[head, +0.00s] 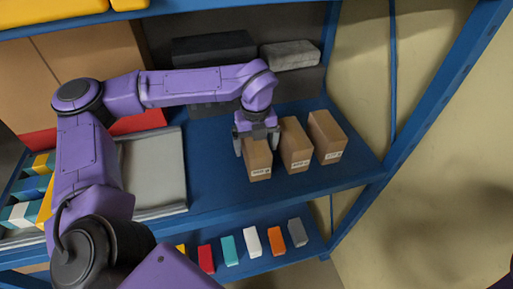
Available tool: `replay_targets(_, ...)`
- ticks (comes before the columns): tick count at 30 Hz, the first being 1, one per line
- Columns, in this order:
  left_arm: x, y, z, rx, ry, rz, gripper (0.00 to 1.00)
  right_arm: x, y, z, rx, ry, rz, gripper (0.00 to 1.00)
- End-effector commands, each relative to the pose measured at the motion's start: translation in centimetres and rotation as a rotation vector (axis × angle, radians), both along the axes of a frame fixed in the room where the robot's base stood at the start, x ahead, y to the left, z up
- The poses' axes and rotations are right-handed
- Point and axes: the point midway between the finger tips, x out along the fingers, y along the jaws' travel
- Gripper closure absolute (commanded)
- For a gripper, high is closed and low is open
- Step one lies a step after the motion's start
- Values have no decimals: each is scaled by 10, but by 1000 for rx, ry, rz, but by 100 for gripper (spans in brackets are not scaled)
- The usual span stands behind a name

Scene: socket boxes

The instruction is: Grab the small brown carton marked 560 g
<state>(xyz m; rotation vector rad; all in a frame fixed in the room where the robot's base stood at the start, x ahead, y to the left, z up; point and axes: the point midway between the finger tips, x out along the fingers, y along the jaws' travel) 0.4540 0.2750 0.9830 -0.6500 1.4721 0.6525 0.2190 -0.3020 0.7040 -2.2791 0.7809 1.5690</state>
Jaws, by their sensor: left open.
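Three small brown cartons stand in a row on the blue shelf: a left one (257,160), a middle one (295,146) and a right one (327,138). Each has a small white label low on its front; the print is too small to read, so I cannot tell which is marked 560 g. My left gripper (256,140) is open, pointing down over the top of the left carton, with one finger on each side of it. Whether the fingers touch it I cannot tell. The gripper hides part of that carton's top. My right gripper is out of view.
The blue shelf (225,190) has free room before the cartons. Dark boxes (213,47) and a grey block (290,55) stand behind. A grey flat box (152,170) lies left. Several small coloured boxes (252,242) stand on the lower shelf. A blue upright (420,100) is at right.

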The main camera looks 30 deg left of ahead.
Motion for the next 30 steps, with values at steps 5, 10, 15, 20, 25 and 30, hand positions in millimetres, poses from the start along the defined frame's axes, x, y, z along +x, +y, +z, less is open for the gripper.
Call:
replay_targets(5, 0, 1, -23, -1, 1, 0, 6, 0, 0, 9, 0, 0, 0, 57)
replay_targets(10, 0, 1, -26, -1, -1, 0, 6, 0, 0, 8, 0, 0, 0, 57)
replay_targets(15, 0, 1, -26, -1, -1, 0, 42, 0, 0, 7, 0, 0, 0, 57)
replay_targets(20, 0, 1, -25, -1, -3, 0, 87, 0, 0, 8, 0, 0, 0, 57)
replay_targets(25, 0, 1, -25, -1, -3, 0, 87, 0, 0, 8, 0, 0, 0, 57)
replay_targets(30, 1, 1, -17, 0, -6, 1, 88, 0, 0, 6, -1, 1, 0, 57)
